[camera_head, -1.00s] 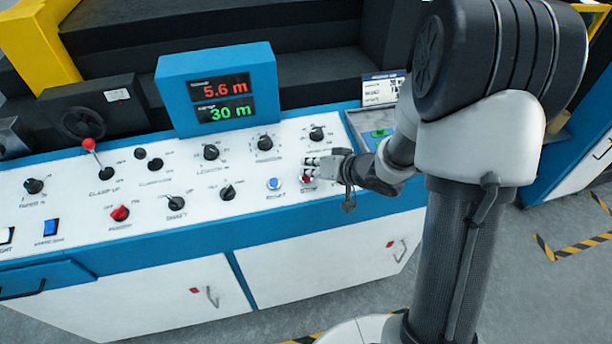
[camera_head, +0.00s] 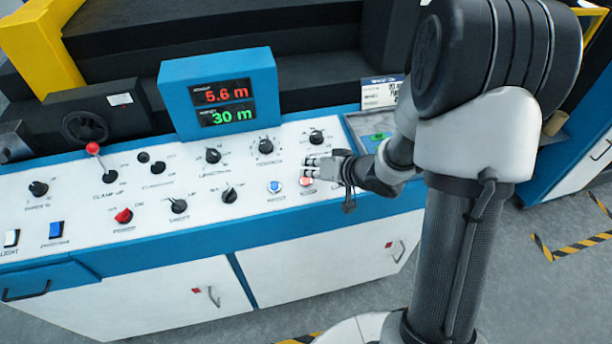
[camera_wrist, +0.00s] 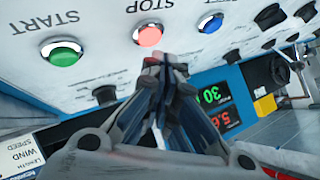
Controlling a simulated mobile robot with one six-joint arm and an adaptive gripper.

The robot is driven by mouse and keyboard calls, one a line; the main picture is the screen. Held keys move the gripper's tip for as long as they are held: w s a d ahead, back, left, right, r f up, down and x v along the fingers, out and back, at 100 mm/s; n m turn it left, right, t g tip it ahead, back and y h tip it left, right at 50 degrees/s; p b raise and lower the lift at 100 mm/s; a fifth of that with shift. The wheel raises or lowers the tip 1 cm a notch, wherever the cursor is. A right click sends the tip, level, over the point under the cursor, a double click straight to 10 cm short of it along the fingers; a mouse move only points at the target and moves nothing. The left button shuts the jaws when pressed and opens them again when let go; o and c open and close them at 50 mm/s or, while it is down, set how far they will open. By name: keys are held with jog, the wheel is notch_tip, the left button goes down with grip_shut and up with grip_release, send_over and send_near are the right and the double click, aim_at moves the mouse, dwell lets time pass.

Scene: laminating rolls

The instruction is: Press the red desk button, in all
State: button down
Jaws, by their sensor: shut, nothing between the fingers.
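The red desk button (camera_head: 306,182) sits on the white sloping panel, just right of the blue button. It looks pale pink, as if lit. In the wrist view the red button (camera_wrist: 149,36) stands in a metal ring beside the upside-down word STOP. My gripper (camera_head: 309,168) is shut and empty, its fingertips just behind the button in the head view. In the wrist view my gripper (camera_wrist: 164,62) has its closed fingertips close to the button's edge, with a small gap showing in the picture. The exact height above the panel is hard to tell.
A green START button (camera_wrist: 62,52) lies beside STOP. The blue button (camera_head: 274,187) and several black knobs, such as one (camera_head: 316,137) behind my gripper, stand up from the panel. The blue display box (camera_head: 218,92) rises at the back. A red-topped lever (camera_head: 94,149) stands farther left.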

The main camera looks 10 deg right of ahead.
jog(key=r+p, duration=0.3)
jog(key=s+r+p, duration=0.1)
jog(key=r+p, duration=0.1)
dwell(0.6)
jog(key=shift+w, duration=0.1)
dwell(0.5)
